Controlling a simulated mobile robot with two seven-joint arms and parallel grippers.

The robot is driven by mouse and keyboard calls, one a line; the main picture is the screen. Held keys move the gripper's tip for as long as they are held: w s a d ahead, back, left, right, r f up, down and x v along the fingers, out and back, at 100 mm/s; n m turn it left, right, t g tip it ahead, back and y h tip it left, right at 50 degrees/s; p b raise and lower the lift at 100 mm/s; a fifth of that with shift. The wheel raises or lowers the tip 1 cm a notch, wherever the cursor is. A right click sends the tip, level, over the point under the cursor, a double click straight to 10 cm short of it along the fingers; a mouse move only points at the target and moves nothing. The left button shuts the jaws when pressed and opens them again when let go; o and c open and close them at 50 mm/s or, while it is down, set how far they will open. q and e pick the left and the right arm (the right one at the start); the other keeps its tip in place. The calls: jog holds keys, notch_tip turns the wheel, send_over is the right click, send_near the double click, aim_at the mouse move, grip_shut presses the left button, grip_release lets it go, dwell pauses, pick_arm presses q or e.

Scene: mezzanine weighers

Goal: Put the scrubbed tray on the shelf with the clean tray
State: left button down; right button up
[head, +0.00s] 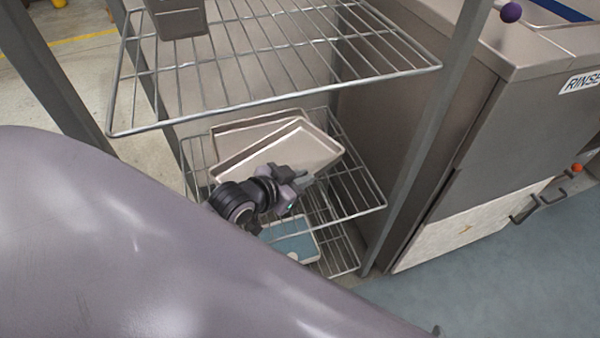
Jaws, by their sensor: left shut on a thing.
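My left gripper (297,180) is shut on the near edge of a pale metal tray (283,150), which I take to be the scrubbed tray. This tray is at the middle wire shelf (352,187), turned at an angle. It overlaps a second pale metal tray (232,131), likely the clean tray, which lies behind it on the same shelf. I cannot tell whether the held tray rests on the shelf, on the other tray, or just above them. Both trays look empty. My right gripper is not in view.
The upper wire shelf (290,85) hangs above, with a metal container (180,20) at its back left. A blue tray (293,245) is on the lowest shelf. A rack post (425,140) stands at right, beside a steel sink unit (455,110) marked RINSE.

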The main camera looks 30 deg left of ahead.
pick_arm(q)
notch_tip(320, 180, down, 3)
jog(key=shift+w+r+b, duration=0.1)
jog(key=shift+b, duration=0.55)
jog(key=c, duration=1.6)
grip_release()
jog(key=shift+f, duration=0.4)
jog(key=shift+c, duration=0.2)
jog(key=o, duration=0.4)
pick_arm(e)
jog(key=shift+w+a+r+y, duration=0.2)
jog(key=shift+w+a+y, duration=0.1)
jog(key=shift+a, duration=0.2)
pick_arm(q)
jog(key=shift+s+r, duration=0.15)
jog(key=shift+s, duration=0.05)
